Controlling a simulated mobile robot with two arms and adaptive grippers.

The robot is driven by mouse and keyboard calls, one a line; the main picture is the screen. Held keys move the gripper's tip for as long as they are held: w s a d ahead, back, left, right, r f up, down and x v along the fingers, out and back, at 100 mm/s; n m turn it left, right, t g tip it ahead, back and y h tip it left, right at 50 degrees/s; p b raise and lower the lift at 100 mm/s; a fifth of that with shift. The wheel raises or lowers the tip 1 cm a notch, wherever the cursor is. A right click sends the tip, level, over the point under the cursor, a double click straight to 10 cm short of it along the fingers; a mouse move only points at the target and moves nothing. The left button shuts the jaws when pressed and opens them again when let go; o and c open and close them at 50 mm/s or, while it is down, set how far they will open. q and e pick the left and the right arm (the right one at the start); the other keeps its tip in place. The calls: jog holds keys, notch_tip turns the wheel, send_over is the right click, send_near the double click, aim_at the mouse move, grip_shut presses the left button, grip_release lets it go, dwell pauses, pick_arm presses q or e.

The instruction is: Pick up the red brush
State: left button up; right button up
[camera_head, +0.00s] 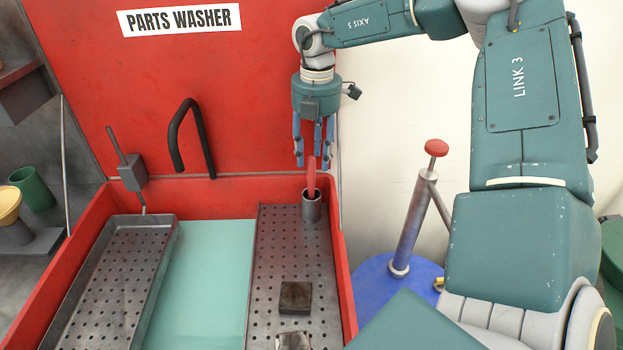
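The red brush (311,177) stands upright in a small metal cup (312,208). The cup is at the back of the right perforated tray in the parts washer. Only the brush's red handle shows; its lower end is hidden in the cup. My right gripper (313,160) points down directly above the brush. Its blue fingers are spread apart, with the top of the handle at about the level of the fingertips. I cannot tell whether any finger touches it. My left gripper is not in view.
The parts washer has a red rim (230,212) and raised red lid (90,60). A dark block (295,298) lies on the right perforated tray (290,250). A black hose (175,140) and lever (131,175) stand behind. A blue base with a red-knobbed post (412,225) is right.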

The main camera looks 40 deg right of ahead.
jog(key=p, duration=0.2)
send_over(312, 198)
jog(key=f, duration=0.5)
jog(key=shift+w+d, duration=0.25)
jog(key=shift+w, duration=0.05)
jog(key=shift+f, duration=0.3)
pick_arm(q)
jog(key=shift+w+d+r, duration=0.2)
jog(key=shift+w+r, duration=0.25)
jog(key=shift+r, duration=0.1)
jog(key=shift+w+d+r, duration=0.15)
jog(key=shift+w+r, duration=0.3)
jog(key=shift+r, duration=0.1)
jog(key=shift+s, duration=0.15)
pick_arm(e)
jog(key=shift+c, duration=0.5)
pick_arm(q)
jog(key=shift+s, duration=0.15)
pick_arm(e)
grip_shut()
